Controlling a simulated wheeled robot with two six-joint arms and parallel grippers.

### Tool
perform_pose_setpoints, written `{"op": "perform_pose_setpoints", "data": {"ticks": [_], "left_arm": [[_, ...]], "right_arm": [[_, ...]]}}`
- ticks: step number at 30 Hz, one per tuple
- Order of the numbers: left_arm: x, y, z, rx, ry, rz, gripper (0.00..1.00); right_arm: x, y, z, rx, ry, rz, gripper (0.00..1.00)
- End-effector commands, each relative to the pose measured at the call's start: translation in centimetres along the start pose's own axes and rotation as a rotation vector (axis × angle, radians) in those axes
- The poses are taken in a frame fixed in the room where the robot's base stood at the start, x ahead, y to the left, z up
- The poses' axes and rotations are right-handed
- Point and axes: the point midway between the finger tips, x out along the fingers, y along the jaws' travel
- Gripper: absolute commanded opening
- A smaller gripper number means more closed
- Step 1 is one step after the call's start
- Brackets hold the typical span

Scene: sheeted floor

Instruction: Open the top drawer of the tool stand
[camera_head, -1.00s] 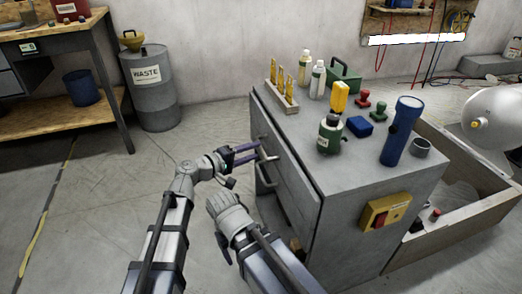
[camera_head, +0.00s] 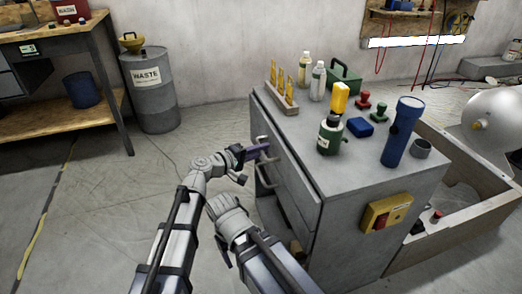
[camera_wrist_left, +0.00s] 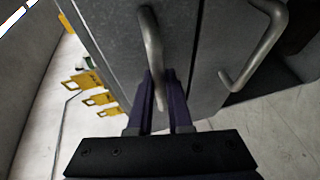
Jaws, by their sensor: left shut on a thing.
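The grey tool stand (camera_head: 345,206) stands right of centre in the head view, its drawer fronts facing left towards my arms. The top drawer handle (camera_wrist_left: 151,45) is a curved metal bar in the left wrist view. My left gripper (camera_head: 262,148) is at the top drawer's front, and in the left wrist view its purple fingers (camera_wrist_left: 160,100) are shut on this handle, one on each side. A lower handle (camera_wrist_left: 262,50) shows to the right there. The top drawer front looks flush with the stand. My right arm reaches in at the bottom centre; its fingers are not clearly visible.
On the stand top are a wooden block with yellow tools (camera_head: 283,97), bottles (camera_head: 304,70), a green bottle (camera_head: 330,135) and a blue flashlight (camera_head: 402,132). A wooden crate (camera_head: 455,238) stands on the right. The floor left of the stand is clear up to the waste drum (camera_head: 152,98).

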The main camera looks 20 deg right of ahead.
Motion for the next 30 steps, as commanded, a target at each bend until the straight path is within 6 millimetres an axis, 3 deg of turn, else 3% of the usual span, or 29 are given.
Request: {"op": "perform_pose_setpoints", "data": {"ticks": [3, 30], "left_arm": [[-0.01, -0.02, 0.00, 0.000, 0.000, -0.001, 0.00], [-0.03, -0.05, 0.01, 0.001, 0.000, -0.001, 0.00]], "right_arm": [[0.00, 0.00, 0.00, 0.000, 0.000, 0.000, 0.70], [0.01, 0.00, 0.00, 0.000, 0.000, 0.000, 0.70]]}}
